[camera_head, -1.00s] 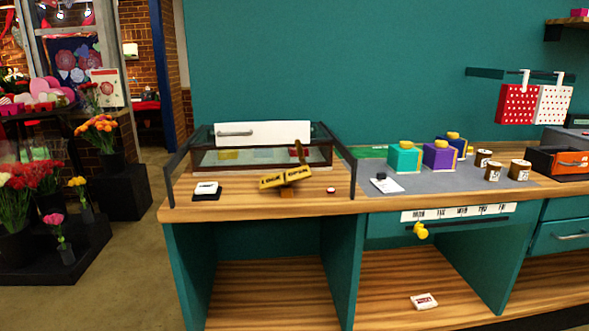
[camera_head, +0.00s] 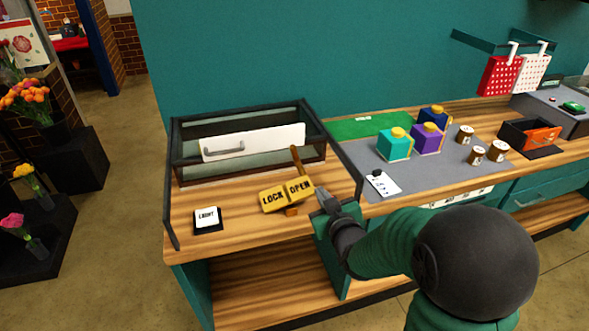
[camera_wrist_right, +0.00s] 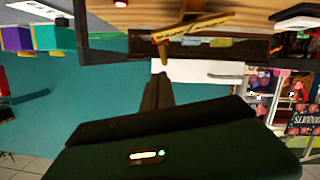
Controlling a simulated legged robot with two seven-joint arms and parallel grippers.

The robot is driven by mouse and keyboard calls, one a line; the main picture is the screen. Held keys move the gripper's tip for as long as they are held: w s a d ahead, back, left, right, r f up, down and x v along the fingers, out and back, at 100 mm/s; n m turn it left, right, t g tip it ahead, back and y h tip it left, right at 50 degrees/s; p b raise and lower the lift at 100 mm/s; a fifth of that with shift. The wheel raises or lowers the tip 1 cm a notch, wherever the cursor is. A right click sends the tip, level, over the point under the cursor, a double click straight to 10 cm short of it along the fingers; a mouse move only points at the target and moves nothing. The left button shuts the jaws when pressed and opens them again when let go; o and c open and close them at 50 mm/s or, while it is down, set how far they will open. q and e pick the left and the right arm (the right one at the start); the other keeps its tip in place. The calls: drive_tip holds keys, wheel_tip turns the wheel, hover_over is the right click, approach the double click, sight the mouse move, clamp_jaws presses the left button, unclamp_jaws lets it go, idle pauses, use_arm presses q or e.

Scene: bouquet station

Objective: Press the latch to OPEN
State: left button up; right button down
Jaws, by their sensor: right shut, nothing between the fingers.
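The latch (camera_head: 286,195) is a yellow rocker plate marked LOCK on its left half and OPEN on its right half, with a brown lever standing up behind it. It sits on a small block before the glass-walled case, and its OPEN end looks higher than its LOCK end. In the right wrist view the latch (camera_wrist_right: 195,27) is near the top, upside down. My right gripper (camera_head: 325,197) is shut and empty, just right of the OPEN end and apparently apart from it. My left gripper is not in view.
The dark-framed glass case (camera_head: 180,165) with a white handled front panel (camera_head: 265,142) stands behind the latch. A LIGHT switch (camera_head: 207,219) is to its left. A white tag (camera_head: 383,184) and coloured boxes (camera_head: 395,146) are on the grey mat to the right.

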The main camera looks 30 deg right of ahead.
drive_tip(key=x, duration=0.9)
drive_tip(key=shift+w+d+f+p, duration=0.25)
drive_tip(key=shift+d+f+p, duration=0.05)
drive_tip(key=shift+f+p, duration=0.1)
drive_tip(key=f, duration=0.2)
drive_tip(key=shift+s+d+f, duration=0.15)
drive_tip(key=shift+d+f, duration=0.15)
drive_tip(key=shift+f, duration=0.05)
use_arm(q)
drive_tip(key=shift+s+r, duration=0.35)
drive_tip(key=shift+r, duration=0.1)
use_arm(e)
drive_tip(key=shift+d+f, duration=0.1)
drive_tip(key=shift+f, duration=0.3)
drive_tip(key=shift+s, duration=0.1)
drive_tip(key=shift+s+d+f+m+b, duration=0.1)
drive_tip(key=shift+d+f+m+b, duration=0.25)
drive_tip(key=shift+f+m+b, duration=0.35)
drive_tip(key=shift+d+f+m+y+b, duration=0.25)
drive_tip(key=shift+f+m+y+b, duration=0.3)
drive_tip(key=shift+f+m, duration=0.5)
drive_tip(key=shift+f, duration=0.3)
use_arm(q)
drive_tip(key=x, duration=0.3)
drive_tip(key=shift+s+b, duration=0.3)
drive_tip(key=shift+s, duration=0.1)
